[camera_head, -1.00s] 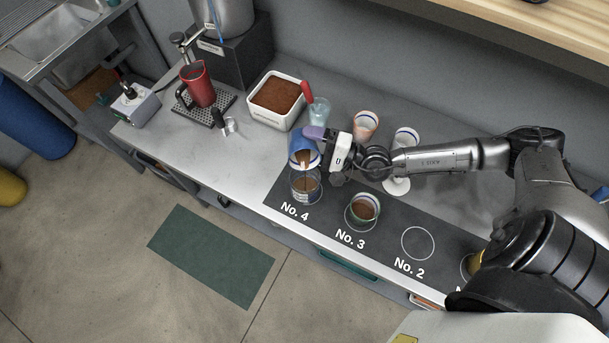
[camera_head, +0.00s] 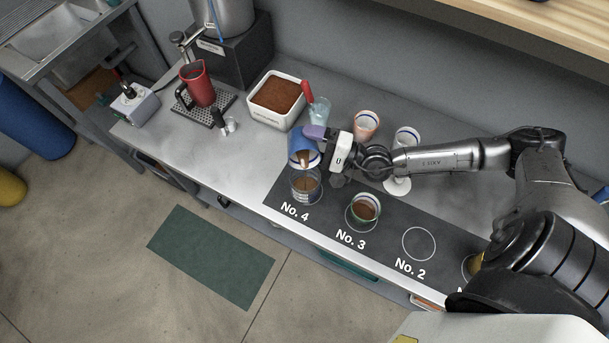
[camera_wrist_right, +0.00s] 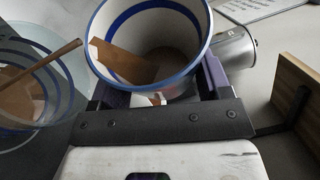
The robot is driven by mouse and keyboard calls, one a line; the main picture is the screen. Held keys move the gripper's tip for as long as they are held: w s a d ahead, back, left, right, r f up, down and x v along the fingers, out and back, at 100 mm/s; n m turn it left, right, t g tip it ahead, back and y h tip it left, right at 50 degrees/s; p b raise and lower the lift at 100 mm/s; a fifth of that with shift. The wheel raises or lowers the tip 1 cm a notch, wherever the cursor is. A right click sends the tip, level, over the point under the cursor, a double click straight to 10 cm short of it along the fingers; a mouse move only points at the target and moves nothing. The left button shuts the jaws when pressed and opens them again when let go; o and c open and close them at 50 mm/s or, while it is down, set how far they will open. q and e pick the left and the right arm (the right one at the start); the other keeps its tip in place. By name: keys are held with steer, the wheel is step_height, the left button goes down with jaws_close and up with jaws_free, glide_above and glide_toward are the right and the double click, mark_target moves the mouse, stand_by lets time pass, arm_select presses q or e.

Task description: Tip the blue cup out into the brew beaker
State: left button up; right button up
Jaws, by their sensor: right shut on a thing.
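The blue cup (camera_head: 299,143) is held tilted above the glass brew beaker (camera_head: 305,190) on the No. 4 spot, its mouth facing the beaker. Brown content shows at the cup's lower lip. My right gripper (camera_head: 315,133) is shut on the cup. In the right wrist view the cup (camera_wrist_right: 205,18) shows a white inside with a blue band and some brown in it, between the fingers (camera_wrist_right: 155,95). The beaker (camera_wrist_right: 68,100) is at the left there, with brown in it and a thin brown streak across its mouth. My left gripper is not in view.
A cup of brown content (camera_head: 365,207) stands on No. 3; No. 2 (camera_head: 418,243) is empty. A clear glass (camera_head: 320,110), an orange-tinted cup (camera_head: 366,124) and another glass (camera_head: 405,138) stand behind. A white tub of grounds (camera_head: 266,115) is at the back left.

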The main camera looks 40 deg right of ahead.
steer(key=shift+s, duration=0.1)
steer(key=shift+f+b, duration=0.1)
steer(key=shift+b, duration=0.2)
steer(key=shift+n, duration=0.3)
stand_by(0.3)
